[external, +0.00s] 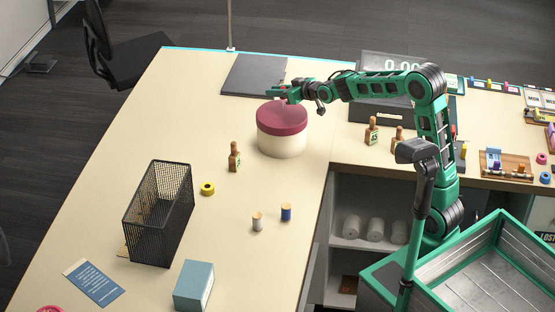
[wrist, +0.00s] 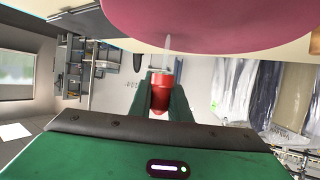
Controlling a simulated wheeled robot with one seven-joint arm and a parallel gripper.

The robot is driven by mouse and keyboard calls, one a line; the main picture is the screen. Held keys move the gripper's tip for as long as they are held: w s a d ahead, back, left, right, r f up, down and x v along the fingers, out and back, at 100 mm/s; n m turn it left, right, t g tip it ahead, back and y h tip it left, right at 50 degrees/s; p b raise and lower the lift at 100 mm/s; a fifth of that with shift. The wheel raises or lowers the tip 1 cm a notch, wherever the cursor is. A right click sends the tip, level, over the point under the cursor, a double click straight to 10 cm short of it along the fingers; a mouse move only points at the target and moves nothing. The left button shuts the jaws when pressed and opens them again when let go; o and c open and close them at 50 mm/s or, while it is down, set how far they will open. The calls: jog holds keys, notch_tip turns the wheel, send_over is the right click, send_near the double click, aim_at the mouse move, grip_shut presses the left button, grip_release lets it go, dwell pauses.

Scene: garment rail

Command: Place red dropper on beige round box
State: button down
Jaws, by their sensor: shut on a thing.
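The beige round box (external: 281,144) stands on the table with a dark red lid (external: 282,118) on it. The lid fills the top of the wrist view (wrist: 220,18). My gripper (external: 277,92) is over the far part of the lid in the external view. In the wrist view it is shut on the red dropper (wrist: 161,93), with its red bulb between the fingers. The dropper's clear tip points up in that picture, toward the lid. I cannot tell whether the tip touches the lid. In the external view the dropper is too small to make out clearly.
A brown dropper bottle (external: 234,157) stands left of the box, and another (external: 371,131) to its right. A black mesh basket (external: 160,215), yellow tape roll (external: 207,188), two thread spools (external: 286,212) and a blue box (external: 194,286) are nearer. A dark flat pad (external: 250,75) lies behind.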

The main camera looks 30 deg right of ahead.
jog(key=c, duration=1.7)
grip_release()
jog(key=shift+o, duration=0.2)
jog(key=shift+s+d+r, duration=0.15)
jog(key=shift+s+r, duration=0.1)
jog(key=shift+s, duration=0.2)
jog(key=v, duration=1.1)
jog(key=shift+f, duration=0.1)
